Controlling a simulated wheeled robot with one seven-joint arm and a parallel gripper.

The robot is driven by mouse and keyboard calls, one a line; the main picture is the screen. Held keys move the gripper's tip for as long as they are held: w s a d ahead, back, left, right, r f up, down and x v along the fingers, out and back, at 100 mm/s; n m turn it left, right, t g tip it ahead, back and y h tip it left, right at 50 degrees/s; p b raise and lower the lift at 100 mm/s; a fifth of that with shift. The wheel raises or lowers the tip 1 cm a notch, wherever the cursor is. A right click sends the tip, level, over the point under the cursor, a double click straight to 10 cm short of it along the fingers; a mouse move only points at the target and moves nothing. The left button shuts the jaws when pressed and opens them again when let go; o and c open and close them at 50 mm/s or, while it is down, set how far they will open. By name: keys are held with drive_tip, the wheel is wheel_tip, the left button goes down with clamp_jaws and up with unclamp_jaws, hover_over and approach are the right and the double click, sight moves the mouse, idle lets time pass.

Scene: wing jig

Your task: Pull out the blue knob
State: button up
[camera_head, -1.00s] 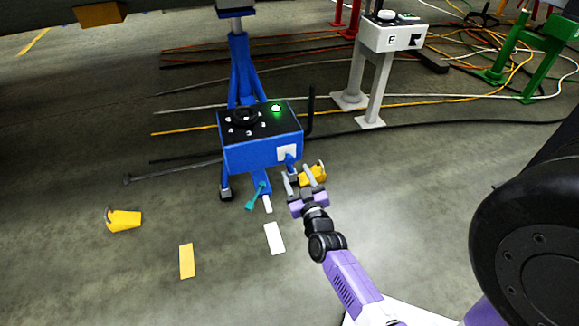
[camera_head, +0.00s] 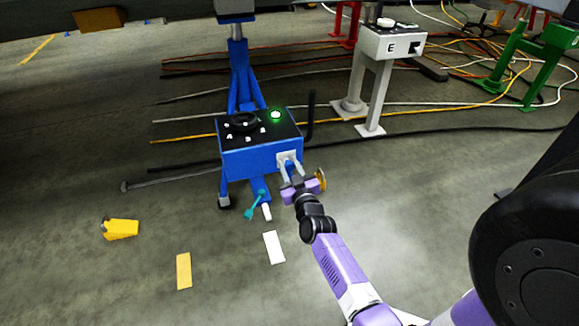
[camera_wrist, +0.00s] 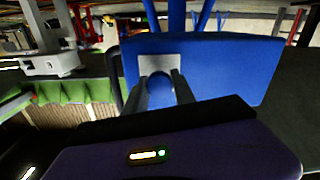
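The blue box (camera_head: 250,162) stands on a blue stand, with a white plate (camera_head: 287,157) on its front right. The blue knob (camera_wrist: 160,84) sits in front of this plate in the wrist view, round and darker than the box. In the head view it is mostly hidden by my fingers. My gripper (camera_head: 290,170) is at the plate, and it also shows in the wrist view (camera_wrist: 163,92). Its two grey fingers are apart, one on each side of the knob. I cannot tell whether they touch it.
A green light (camera_head: 275,114) glows on the box's black top beside a black dial (camera_head: 243,121). A teal part (camera_head: 257,203) hangs below. A grey post marked E (camera_head: 392,45) stands behind right. Cables cross the floor behind. A yellow object (camera_head: 120,229) lies at the left.

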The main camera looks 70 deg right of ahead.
clamp_jaws()
idle(1.1)
